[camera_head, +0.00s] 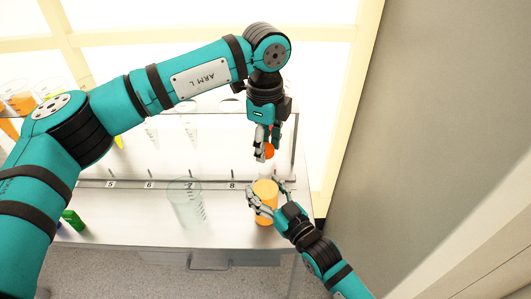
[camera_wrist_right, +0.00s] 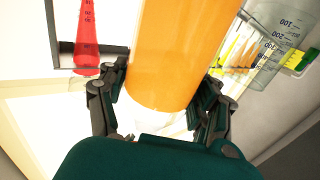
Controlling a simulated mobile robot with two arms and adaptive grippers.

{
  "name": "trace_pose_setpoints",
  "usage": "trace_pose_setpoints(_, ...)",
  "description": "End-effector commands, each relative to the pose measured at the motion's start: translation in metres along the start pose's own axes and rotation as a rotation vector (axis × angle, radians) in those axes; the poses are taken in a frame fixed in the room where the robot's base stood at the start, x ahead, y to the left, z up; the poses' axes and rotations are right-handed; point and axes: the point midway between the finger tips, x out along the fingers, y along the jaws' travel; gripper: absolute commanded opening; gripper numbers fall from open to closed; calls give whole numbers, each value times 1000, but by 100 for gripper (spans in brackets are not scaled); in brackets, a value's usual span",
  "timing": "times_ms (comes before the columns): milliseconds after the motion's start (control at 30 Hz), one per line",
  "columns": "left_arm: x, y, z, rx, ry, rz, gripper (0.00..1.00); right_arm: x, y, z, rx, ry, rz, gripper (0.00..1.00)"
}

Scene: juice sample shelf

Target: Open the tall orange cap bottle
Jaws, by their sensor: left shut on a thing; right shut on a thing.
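The tall bottle (camera_head: 264,189) with orange contents stands upright near the right end of the counter. My right gripper (camera_head: 262,201) is shut around its body from the right side. In the right wrist view the bottle (camera_wrist_right: 172,50) fills the middle, between the two fingers (camera_wrist_right: 165,105). My left gripper (camera_head: 267,140) is directly above the bottle, pointing down and shut on the orange cap (camera_head: 269,152).
A clear empty beaker (camera_head: 187,204) stands left of the bottle. A rack (camera_head: 200,184) with numbered places runs behind, with tubes in it. A green piece (camera_head: 73,219) lies at the left. A red tube (camera_wrist_right: 87,40) shows in the wrist view. A wall (camera_head: 440,120) closes the right.

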Motion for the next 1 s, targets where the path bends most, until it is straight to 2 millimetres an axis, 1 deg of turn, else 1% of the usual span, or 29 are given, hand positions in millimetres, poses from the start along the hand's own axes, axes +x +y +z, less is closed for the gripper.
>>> trace_pose_setpoints(200,-2,0,0,1,1,2,0,0,0,0,0,0,0,0)
trace_pose_setpoints(233,-2,0,0,1,1,2,0,0,0,0,0,0,0,66)
trace_pose_setpoints(433,-2,0,0,1,1,2,0,0,0,0,0,0,0,92)
trace_pose_setpoints(467,-2,0,0,1,1,2,0,0,0,0,0,0,0,94)
trace_pose_setpoints(767,-2,0,0,1,1,2,0,-2,0,0,0,-1,0,94)
trace_pose_setpoints(867,-2,0,0,1,1,2,0,-12,0,1,0,-1,0,94)
trace_pose_setpoints(967,-2,0,0,1,1,2,0,-30,0,2,1,-4,-1,94)
trace_pose_setpoints(1000,-2,0,0,1,1,2,0,-39,0,2,0,-4,-1,94)
